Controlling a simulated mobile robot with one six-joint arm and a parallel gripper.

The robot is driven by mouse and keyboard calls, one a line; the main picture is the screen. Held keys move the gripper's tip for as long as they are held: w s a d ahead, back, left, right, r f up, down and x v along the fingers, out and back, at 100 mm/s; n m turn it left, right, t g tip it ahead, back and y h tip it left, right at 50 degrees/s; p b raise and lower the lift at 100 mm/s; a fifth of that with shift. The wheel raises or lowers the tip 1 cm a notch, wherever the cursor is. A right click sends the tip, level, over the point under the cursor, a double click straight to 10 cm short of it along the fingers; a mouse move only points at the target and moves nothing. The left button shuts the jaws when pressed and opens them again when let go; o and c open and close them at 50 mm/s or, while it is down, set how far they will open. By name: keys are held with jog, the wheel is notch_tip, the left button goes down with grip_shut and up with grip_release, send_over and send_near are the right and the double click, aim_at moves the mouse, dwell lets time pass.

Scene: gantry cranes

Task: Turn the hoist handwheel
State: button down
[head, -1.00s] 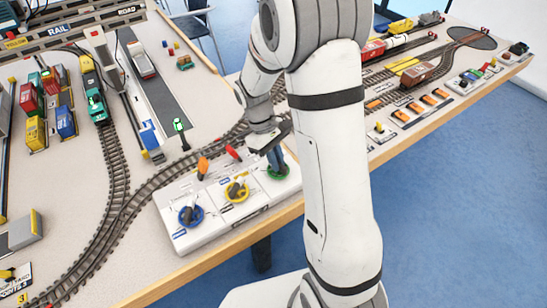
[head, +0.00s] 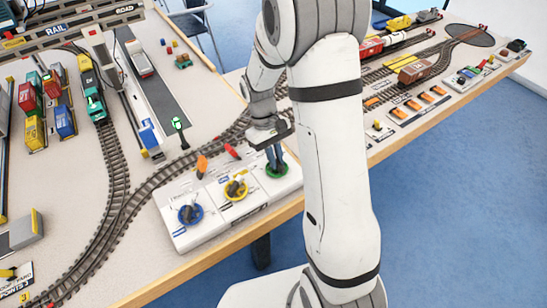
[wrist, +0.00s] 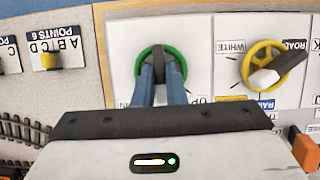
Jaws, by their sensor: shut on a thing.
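The green handwheel (head: 284,172) sits on the right end of the white control panel (head: 215,218). It also shows in the wrist view (wrist: 144,56), with a dark bar across its middle and a partly covered "UP" label beside it. I take it for the hoist handwheel. My gripper (head: 275,157) points down onto it. In the wrist view its two blue fingers (wrist: 160,72) are shut on the dark bar inside the green ring. The lower part of the wheel is hidden behind the fingers and my gripper's body.
A yellow handwheel (head: 237,190) and a blue handwheel (head: 190,214) are on the same panel to the left. An orange lever (head: 202,164) and a red lever (head: 231,152) stand behind them. Train tracks (head: 130,205) run behind the panel. The table's front edge is close.

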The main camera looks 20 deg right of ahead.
jog(key=c, duration=1.5)
grip_release()
jog(key=shift+s, duration=0.15)
jog(key=shift+v, duration=3.9)
